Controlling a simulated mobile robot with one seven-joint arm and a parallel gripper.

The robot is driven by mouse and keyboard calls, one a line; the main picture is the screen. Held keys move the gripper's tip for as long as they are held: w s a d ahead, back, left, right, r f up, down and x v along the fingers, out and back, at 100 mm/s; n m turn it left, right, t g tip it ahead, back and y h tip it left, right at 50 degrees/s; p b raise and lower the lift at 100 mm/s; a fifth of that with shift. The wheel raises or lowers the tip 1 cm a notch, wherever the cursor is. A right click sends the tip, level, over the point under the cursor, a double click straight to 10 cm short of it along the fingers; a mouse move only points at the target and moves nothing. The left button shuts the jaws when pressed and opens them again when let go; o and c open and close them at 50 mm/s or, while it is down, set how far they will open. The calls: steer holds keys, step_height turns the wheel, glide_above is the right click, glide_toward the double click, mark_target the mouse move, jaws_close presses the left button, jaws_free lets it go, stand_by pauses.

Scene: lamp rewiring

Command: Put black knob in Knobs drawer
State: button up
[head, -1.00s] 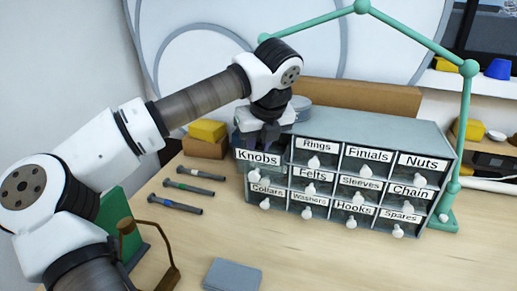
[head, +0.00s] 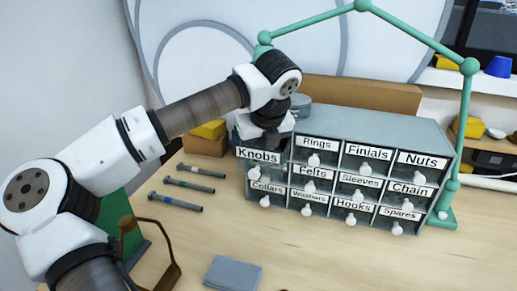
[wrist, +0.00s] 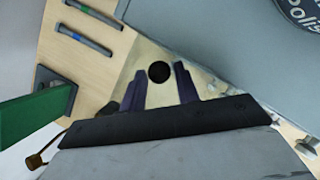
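The cabinet (head: 385,128) stands on the bench with rows of labelled drawers. Its Knobs drawer (head: 258,156), at the top left, is pulled out towards the front. My gripper (wrist: 160,68) points down over this drawer, and its fingers are hidden in the head view. In the wrist view its two fingers are spread. The round black knob (wrist: 159,72) shows between and beyond the fingertips, with a gap on each side. It appears to lie on the pale floor of the drawer. The head view hides the knob.
Several dark rods (head: 189,185) lie left of the cabinet. A yellow block on a brown box (head: 204,146) stands behind them. A green lamp arm (head: 467,120) rises at the cabinet's right. A grey flat box (head: 233,273) lies in front; the bench between is clear.

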steer(key=b+v, duration=0.2)
steer(key=v, duration=1)
steer(key=shift+b, duration=0.3)
